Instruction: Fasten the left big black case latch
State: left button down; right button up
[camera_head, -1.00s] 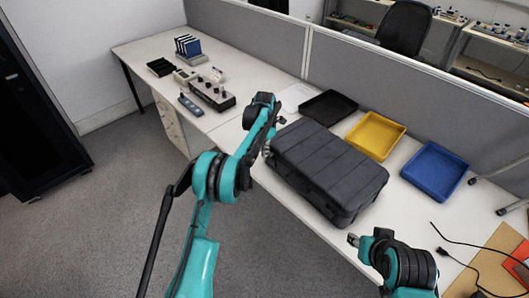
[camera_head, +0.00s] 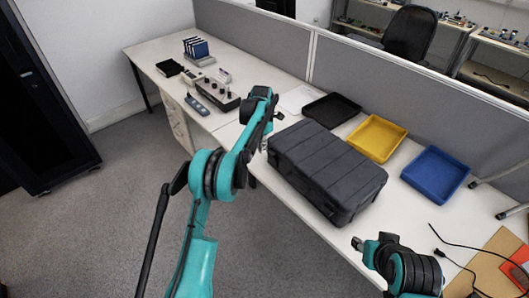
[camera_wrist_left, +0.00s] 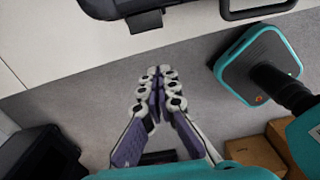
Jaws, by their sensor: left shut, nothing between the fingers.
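The big black case (camera_head: 325,165) lies closed on the white table. Its front side faces me and the latches cannot be made out in the head view. In the left wrist view, the case's edge (camera_wrist_left: 100,8) shows at the top, with a dark latch-like tab (camera_wrist_left: 145,21) and a black handle (camera_wrist_left: 257,9). My left gripper (camera_head: 264,147) is near the case's left front corner. In its wrist view the fingers (camera_wrist_left: 160,72) are together and empty, apart from the tab. My right gripper (camera_head: 357,243) is near the table's front edge, right of the case; its jaws are too small to judge.
Behind the case are black (camera_head: 331,108), yellow (camera_head: 376,138) and blue (camera_head: 435,173) trays. A control box (camera_head: 217,95) stands to the left. Cables (camera_head: 465,243) lie at the right. A grey partition (camera_head: 350,75) runs behind the table.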

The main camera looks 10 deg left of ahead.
pick_arm(q)
notch_tip(320, 180, up, 6)
jog(key=w+p, duration=0.1)
jog(key=w, duration=0.1)
jog(key=shift+w+d+p, duration=0.2)
jog(key=shift+d+p, duration=0.15)
jog(key=shift+d, duration=0.05)
pick_arm(e)
jog(key=shift+w+a+r, duration=0.15)
jog(key=shift+w+r, duration=0.05)
jog(key=shift+r, duration=0.35)
jog(key=shift+w+a+r, duration=0.15)
jog(key=shift+r, duration=0.35)
pick_arm(q)
jog(key=shift+s+r, duration=0.1)
